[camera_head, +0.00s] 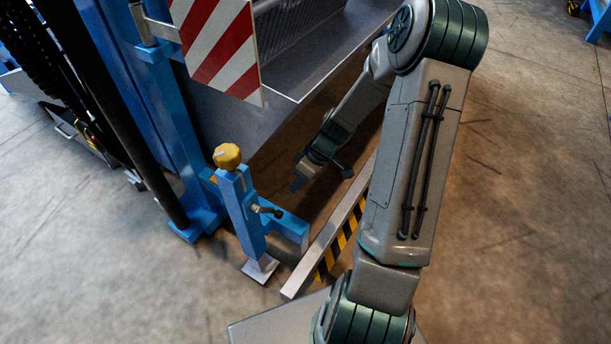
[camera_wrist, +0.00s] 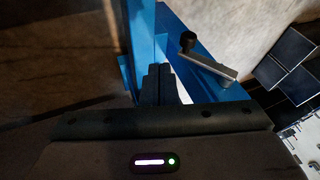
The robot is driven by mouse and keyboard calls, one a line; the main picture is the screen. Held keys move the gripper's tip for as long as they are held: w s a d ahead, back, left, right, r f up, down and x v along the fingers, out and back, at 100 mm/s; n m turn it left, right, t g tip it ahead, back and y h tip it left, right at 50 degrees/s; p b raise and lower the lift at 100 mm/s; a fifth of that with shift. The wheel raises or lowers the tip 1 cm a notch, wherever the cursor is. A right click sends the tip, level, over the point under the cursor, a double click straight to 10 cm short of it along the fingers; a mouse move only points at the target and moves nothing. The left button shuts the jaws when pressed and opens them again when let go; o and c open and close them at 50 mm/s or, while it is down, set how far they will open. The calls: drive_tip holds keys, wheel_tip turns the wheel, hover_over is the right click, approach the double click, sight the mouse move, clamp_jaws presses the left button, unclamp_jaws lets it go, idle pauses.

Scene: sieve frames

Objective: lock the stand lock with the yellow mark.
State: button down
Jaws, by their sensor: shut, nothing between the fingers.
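A blue stand (camera_head: 240,212) with a yellow knob (camera_head: 228,156) on top stands left of centre in the head view, on a small pale foot plate. A short lever (camera_head: 266,209) with a dark knob sticks out from its side to the right. In the wrist view a grey lever (camera_wrist: 212,68) with a black knob (camera_wrist: 188,38) lies across a blue beam, right of my fingers. My gripper (camera_head: 299,183) is right of the stand and apart from it in the head view. Its fingers (camera_wrist: 160,84) are together and empty in the wrist view. The stand's yellow knob is not seen there.
A red-and-white striped panel (camera_head: 219,45) hangs above the stand. A pale bar with yellow-black stripes (camera_head: 340,241) runs along the floor between the stand and my arm. A blue upright (camera_head: 165,120) and black hoses are at the left. Open floor lies at the lower left.

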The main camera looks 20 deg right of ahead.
sight(266, 210)
drive_tip(key=shift+s+a+f+b, duration=0.3)
drive_tip(key=shift+s+a+f, duration=0.05)
drive_tip(key=shift+a+f, duration=0.3)
drive_tip(key=shift+s+a+f+b, duration=0.3)
drive_tip(key=shift+a+f, duration=0.2)
drive_tip(key=shift+a, duration=0.1)
drive_tip(key=shift+s+a+f+b, duration=0.25)
drive_tip(key=shift+s+a+f, duration=0.1)
drive_tip(key=shift+a+f, duration=0.3)
drive_tip(key=shift+f+y, duration=0.15)
drive_tip(key=shift+y, duration=0.15)
